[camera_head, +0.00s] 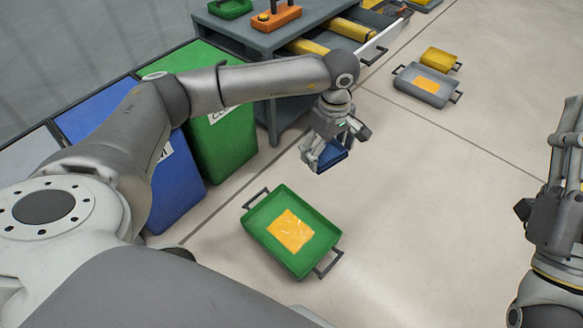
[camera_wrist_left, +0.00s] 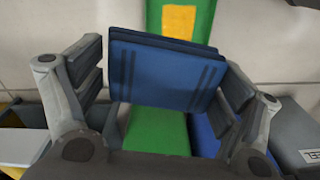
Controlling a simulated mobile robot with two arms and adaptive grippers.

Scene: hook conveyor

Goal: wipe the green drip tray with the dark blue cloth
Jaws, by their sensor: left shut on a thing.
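The green drip tray (camera_head: 265,247) lies on the floor with two dark handles and an orange-yellow patch (camera_head: 290,230) in its middle. My left gripper (camera_head: 322,152) is shut on the dark blue cloth (camera_head: 333,157) and holds it above the floor, beyond the tray. In the left wrist view the folded cloth (camera_wrist_left: 165,75), with dark stripes, sits between the fingers (camera_wrist_left: 160,90). Part of the green tray (camera_wrist_left: 204,20) and its patch (camera_wrist_left: 180,22) show past the cloth there. My right gripper (camera_head: 545,215) is at the right edge, its fingertips too unclear to tell if it is open.
A green bin (camera_head: 222,150) and a blue bin (camera_head: 175,185) stand at the left. A grey table (camera_head: 240,30) carries an orange item (camera_head: 275,17). A grey tray (camera_head: 412,90) and a yellow box (camera_head: 440,59) lie at the back right. The floor right of the green tray is clear.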

